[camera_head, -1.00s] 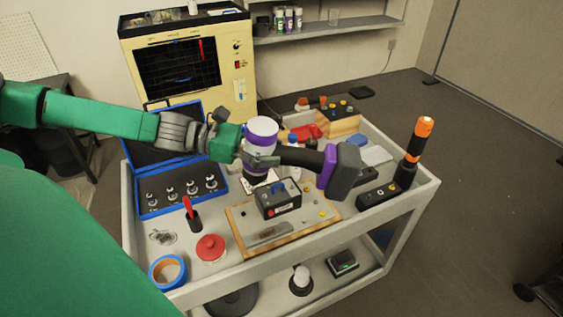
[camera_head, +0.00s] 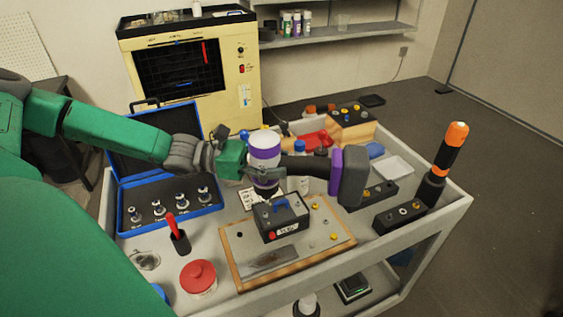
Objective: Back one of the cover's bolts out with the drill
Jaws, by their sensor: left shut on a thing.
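The drill (camera_head: 264,141) has a white and purple body, a black grip running right and a grey and purple battery end (camera_head: 350,177). My left gripper (camera_head: 262,172) is shut on it at the body. The drill's nose points down, over the back left of a dark box (camera_head: 282,218) with a blue handle. The box stands on a wooden board (camera_head: 236,248). Its top looks like the cover, with small light spots that may be bolts. I cannot tell whether the drill's tip touches it. My right gripper is not in view.
A blue case (camera_head: 160,192) with several bits stands open at left. An orange and black upright tool (camera_head: 447,160) is at right.

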